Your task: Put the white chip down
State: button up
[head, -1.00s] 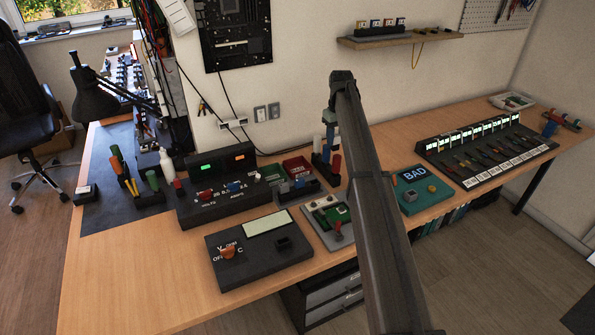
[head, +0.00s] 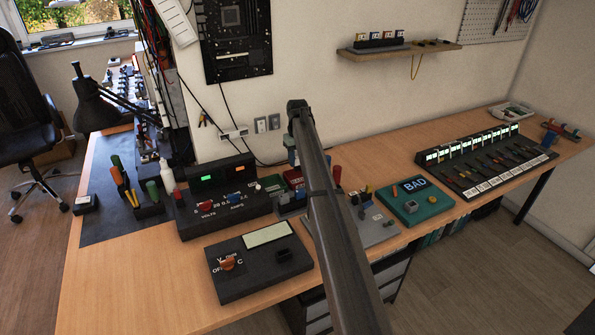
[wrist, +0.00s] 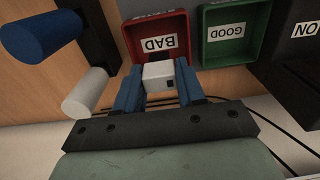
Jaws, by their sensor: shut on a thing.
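The white chip (wrist: 158,72) is a small block with a dark square on one face. My gripper (wrist: 159,82) is shut on it, with a blue finger on each side. In the wrist view the chip overlaps the near edge of the red BAD tray (wrist: 136,18). I cannot tell its height above the tray. The green GOOD tray (wrist: 262,32) is beside it on the right. In the head view my arm hides the chip and much of the red tray (head: 293,178). The green tray (head: 272,183) shows to its left.
A black meter panel (head: 224,200) and a multimeter-like box (head: 262,262) stand left of my arm. A grey board (head: 372,226) and a teal BAD board (head: 416,201) are to the right. A blue cylinder (wrist: 38,36) and a white one (wrist: 86,95) stand close by in the wrist view.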

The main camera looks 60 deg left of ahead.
aim_at(298, 164)
jog(key=shift+f, duration=2.55)
jog(key=o, duration=1.1)
jog(key=shift+f, duration=0.1)
notch_tip(298, 164, up, 12)
jog(key=shift+r, duration=0.15)
